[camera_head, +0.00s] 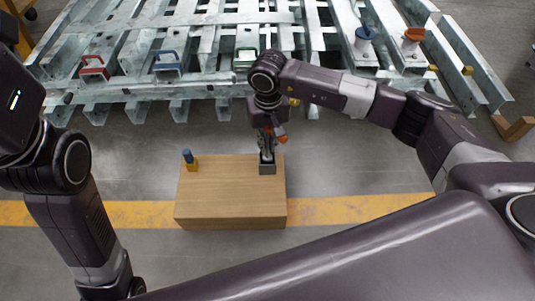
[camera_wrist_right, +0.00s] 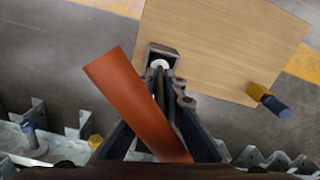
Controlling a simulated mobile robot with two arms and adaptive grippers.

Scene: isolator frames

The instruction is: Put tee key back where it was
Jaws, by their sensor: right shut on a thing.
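The tee key (camera_head: 282,139) has an orange cross handle, which fills the middle of the right wrist view as a slanted bar (camera_wrist_right: 138,100). My right gripper (camera_head: 267,140) is shut on the tee key below that handle, pointing down over the wooden block. A dark grey square holder (camera_head: 267,169) stands at the block's back right, directly under the gripper; it also shows in the right wrist view (camera_wrist_right: 174,53). A pale round end shows at the holder's opening; I cannot tell how deep the key sits. My left gripper is out of view.
The wooden block (camera_head: 230,200) also bears a yellow holder with a blue-topped piece (camera_head: 188,158) at its back left. Behind is a galvanized frame (camera_head: 210,88) with red, blue and green handles. Blue (camera_head: 364,35) and orange (camera_head: 413,37) knobs stand at its right.

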